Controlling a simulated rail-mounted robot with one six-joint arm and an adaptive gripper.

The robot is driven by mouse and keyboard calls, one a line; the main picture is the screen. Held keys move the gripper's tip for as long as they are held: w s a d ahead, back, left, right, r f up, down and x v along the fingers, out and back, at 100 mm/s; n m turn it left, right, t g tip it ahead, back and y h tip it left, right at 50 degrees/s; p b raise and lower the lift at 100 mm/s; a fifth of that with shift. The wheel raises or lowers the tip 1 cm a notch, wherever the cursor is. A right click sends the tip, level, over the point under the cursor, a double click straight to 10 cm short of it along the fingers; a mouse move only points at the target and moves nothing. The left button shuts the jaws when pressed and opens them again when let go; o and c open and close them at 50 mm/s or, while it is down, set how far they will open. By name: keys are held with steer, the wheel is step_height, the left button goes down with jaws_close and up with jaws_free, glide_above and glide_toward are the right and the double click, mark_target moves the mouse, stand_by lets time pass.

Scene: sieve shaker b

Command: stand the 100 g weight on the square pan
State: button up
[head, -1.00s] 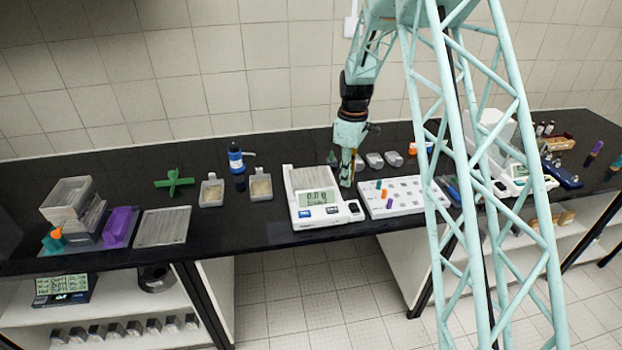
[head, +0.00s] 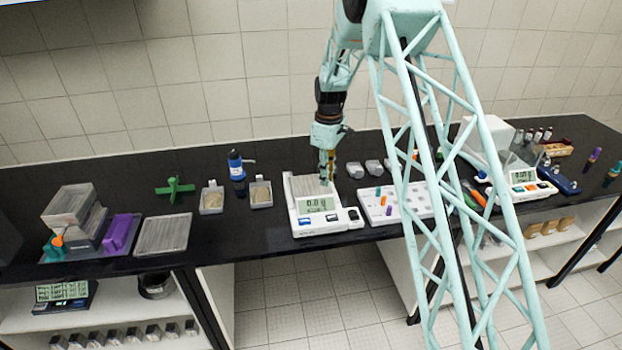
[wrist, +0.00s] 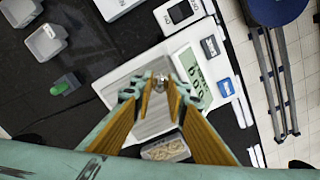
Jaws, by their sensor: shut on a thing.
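The balance (head: 330,225) stands near the front of the bench, with its grey square pan (head: 301,186) behind a lit display. In the wrist view the pan (wrist: 152,126) lies below my gripper. My gripper (head: 327,178) is over the right part of the pan. In the wrist view my gripper (wrist: 161,84) is shut on a small, shiny metal weight (wrist: 160,77), which shows between the fingertips. Its marking cannot be read, and the fingers hide part of it. I cannot tell whether its base touches the pan.
A white rack (head: 395,208) with coloured pieces is right of the balance. Two trays of grainy material, one of them here (head: 261,193), stand to its left. A green piece (wrist: 65,84) and grey containers (wrist: 45,41) lie behind. A small black-and-white device (head: 352,216) adjoins the balance's front right.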

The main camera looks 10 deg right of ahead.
steer(key=p, duration=0.1)
glide_above(311, 186)
steer(key=shift+f, duration=0.35)
steer(key=shift+f+p, duration=0.35)
steer(key=shift+f, duration=1.4)
steer(key=shift+f, duration=0.1)
steer(key=o, duration=0.8)
steer(key=shift+o, duration=0.4)
